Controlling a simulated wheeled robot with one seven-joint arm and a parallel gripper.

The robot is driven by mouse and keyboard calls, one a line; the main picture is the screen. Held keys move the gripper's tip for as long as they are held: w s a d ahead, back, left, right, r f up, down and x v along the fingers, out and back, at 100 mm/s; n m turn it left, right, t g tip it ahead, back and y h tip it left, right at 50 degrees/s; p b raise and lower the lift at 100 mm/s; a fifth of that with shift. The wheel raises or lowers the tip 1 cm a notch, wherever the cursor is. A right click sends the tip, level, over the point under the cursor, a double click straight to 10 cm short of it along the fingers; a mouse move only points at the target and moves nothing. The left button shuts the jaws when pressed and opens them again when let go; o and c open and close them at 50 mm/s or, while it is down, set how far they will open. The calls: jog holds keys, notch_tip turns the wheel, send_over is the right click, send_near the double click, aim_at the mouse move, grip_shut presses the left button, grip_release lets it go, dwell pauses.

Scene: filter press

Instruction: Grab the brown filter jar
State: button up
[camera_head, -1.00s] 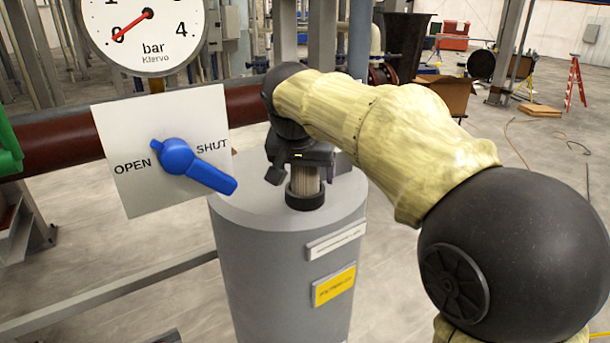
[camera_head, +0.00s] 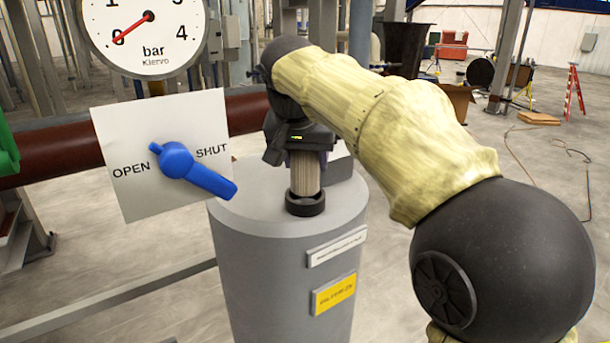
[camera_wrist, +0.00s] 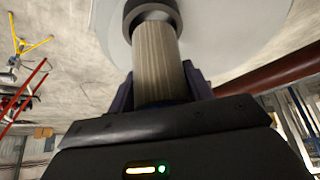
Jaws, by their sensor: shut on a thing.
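The brown filter (camera_head: 306,175) is a tan, ribbed upright cylinder. Its lower end is inside the black collar (camera_head: 305,206) on top of the grey round housing (camera_head: 285,270). My gripper (camera_head: 301,151) is above the collar and shut on the filter's upper part. In the wrist view the filter (camera_wrist: 158,62) runs from between my gripper's (camera_wrist: 160,90) dark fingers to the collar (camera_wrist: 148,10). The filter's top is hidden by the gripper, and its bottom is hidden in the collar.
A panel marked OPEN and SHUT (camera_head: 130,125) with a blue handle (camera_head: 195,170) stands left of the housing. The handle points down and right, below SHUT. A gauge (camera_head: 145,35) sits above it with its needle at 0. A dark red pipe (camera_head: 60,150) runs behind.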

jog(key=shift+r, duration=3.1)
